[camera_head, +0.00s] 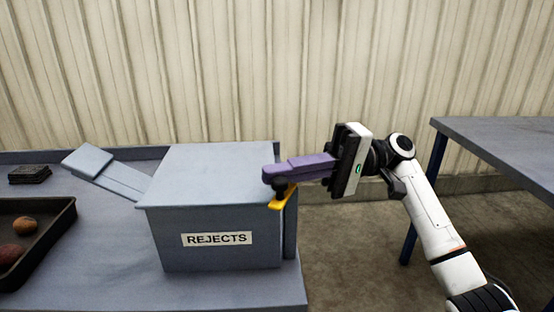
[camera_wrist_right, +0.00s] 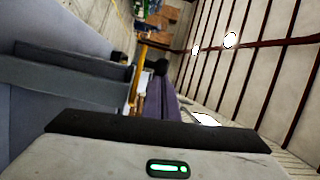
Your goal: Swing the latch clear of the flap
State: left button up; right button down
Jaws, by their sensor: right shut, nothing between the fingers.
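The grey box (camera_head: 205,175) labelled REJECTS stands on the bench. A yellow latch (camera_head: 284,200) shows at its upper right edge, partly hidden behind my right gripper (camera_head: 270,175). The right gripper's purple fingers are shut and reach left from the wrist to that corner. A dark round knob (camera_head: 280,187) sits just below the fingertips; I cannot tell if they touch it. A grey panel at the box's right side (camera_head: 290,222) looks like the flap. In the wrist view, the yellow latch (camera_wrist_right: 140,70) lies beside the purple fingers (camera_wrist_right: 163,100). My left gripper is out of view.
A grey chute (camera_head: 105,175) is left of the box. A dark tray (camera_head: 50,228) holding brown potatoes and a small black block (camera_head: 30,174) are at far left. Another table (camera_head: 500,145) stands at right, with open floor between it and the bench.

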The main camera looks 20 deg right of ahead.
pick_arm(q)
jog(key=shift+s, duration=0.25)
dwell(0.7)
pick_arm(e)
jog(key=shift+a, duration=0.1)
jog(key=shift+w+a+r, duration=0.15)
jog(key=shift+w, duration=0.1)
jog(key=shift+w+a+r+p, duration=0.15)
jog(key=shift+w+a+p, duration=0.05)
jog(key=shift+w+a, duration=0.35)
jog(key=shift+w+a+r+p, duration=0.15)
jog(key=shift+w+a+p, duration=0.05)
jog(key=shift+w+a, duration=0.25)
jog(key=shift+w+d+f, duration=0.25)
jog(key=shift+w+d, duration=0.45)
jog(key=shift+w, duration=0.1)
pick_arm(q)
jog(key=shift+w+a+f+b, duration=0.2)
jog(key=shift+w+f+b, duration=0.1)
jog(key=shift+b, duration=0.4)
pick_arm(e)
jog(key=w+d, duration=0.2)
jog(key=d, duration=0.6)
jog(key=shift+w+f, duration=0.15)
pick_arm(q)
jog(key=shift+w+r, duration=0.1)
